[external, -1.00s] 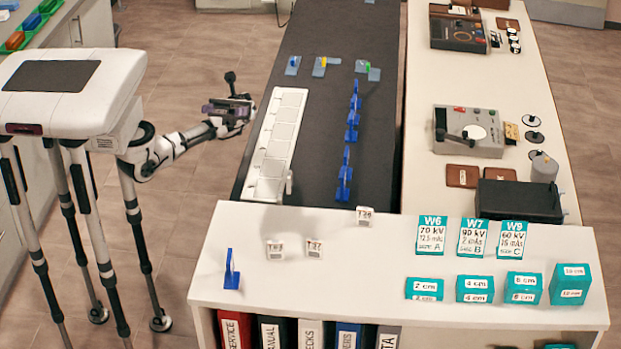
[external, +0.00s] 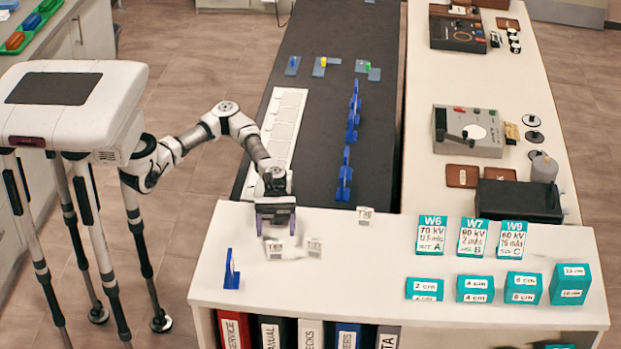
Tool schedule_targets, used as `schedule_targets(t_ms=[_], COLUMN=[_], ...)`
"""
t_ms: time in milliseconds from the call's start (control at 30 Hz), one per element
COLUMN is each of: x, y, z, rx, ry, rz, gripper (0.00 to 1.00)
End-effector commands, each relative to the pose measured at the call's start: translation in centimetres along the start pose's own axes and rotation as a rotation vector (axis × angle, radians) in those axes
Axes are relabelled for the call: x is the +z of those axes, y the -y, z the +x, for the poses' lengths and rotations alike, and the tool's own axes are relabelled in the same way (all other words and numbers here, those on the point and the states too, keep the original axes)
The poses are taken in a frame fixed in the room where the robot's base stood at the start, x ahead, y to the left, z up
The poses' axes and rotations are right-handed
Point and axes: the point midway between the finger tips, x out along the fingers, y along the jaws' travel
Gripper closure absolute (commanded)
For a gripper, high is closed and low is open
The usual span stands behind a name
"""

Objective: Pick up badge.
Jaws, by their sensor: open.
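Several small white labelled tags, which look like the badges, stand on the white counter (external: 340,275). The left tag (external: 274,251) is just below my gripper in the picture. A middle tag (external: 314,247) is a little to its right, and a third tag (external: 364,216) stands farther right near the counter's back edge. My gripper (external: 275,229) is open and points down over the left part of the counter. Its jaws appear above the left tag and hold nothing. I cannot tell its exact height, and the tag labels are hard to read.
A blue stand (external: 231,270) is at the counter's left. Teal cards (external: 432,236) and teal boxes (external: 475,289) fill the right side. A dark belt (external: 320,120) with a white tray (external: 287,125) and blue holders (external: 346,175) lies behind. The counter's middle front is clear.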

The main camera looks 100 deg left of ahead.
Motion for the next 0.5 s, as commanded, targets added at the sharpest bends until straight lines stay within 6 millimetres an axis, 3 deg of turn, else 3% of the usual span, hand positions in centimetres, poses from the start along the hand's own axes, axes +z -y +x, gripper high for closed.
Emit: schedule_targets(t_ms=[233,500], x=[0.1,0.2], y=[0.1,0.1], z=[2.2,6.4], rx=[-0.004,-0.004], ry=[-0.003,-0.002], rz=[0.000,0.001], gripper=[0.33,0.33])
